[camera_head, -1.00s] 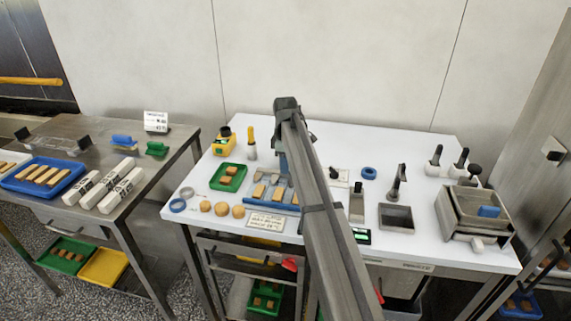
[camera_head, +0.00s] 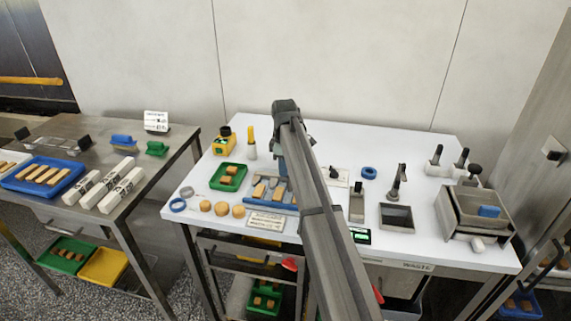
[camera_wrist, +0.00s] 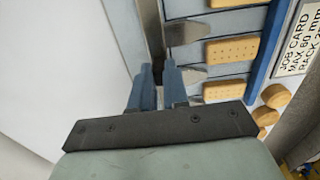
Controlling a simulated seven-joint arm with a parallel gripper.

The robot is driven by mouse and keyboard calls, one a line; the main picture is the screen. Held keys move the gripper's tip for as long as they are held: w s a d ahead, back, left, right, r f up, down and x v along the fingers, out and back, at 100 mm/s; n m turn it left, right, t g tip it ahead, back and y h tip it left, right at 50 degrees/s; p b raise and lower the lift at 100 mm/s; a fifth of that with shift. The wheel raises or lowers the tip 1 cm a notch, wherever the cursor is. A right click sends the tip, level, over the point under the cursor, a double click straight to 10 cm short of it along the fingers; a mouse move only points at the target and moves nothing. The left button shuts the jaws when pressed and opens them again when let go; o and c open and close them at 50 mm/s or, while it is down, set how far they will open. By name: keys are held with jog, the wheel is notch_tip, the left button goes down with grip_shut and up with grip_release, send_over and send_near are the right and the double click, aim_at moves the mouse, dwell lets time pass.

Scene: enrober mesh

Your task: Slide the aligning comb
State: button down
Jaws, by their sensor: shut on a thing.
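The aligning comb (camera_wrist: 152,28) shows in the wrist view as a narrow metal bar with tapered metal teeth pointing right. My gripper (camera_wrist: 158,75) is shut on its bar with blue fingers. The teeth reach between the lanes of a pale blue rack, beside tan perforated biscuits (camera_wrist: 232,49). A blue rail (camera_wrist: 264,60) runs along the rack's far side, apart from the teeth. In the head view, biscuits (camera_head: 259,190) and the blue rail (camera_head: 268,203) show left of my arm. My arm hides the fingertips and most of the comb there.
A job card (camera_head: 265,221) and round biscuits (camera_head: 221,209) lie at the front of the white table. A green tray (camera_head: 228,177) stands left of the rack. A metal bin (camera_head: 396,217) and a steel box unit (camera_head: 475,215) stand to the right.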

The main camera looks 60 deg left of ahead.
aim_at(280, 187)
jog(key=s+d, duration=0.4)
jog(key=shift+s+d, duration=0.15)
jog(key=c, duration=1.1)
grip_release()
jog(key=shift+c, duration=0.2)
jog(key=shift+r, duration=0.5)
notch_tip(280, 187, up, 13)
jog(key=shift+f, duration=0.1)
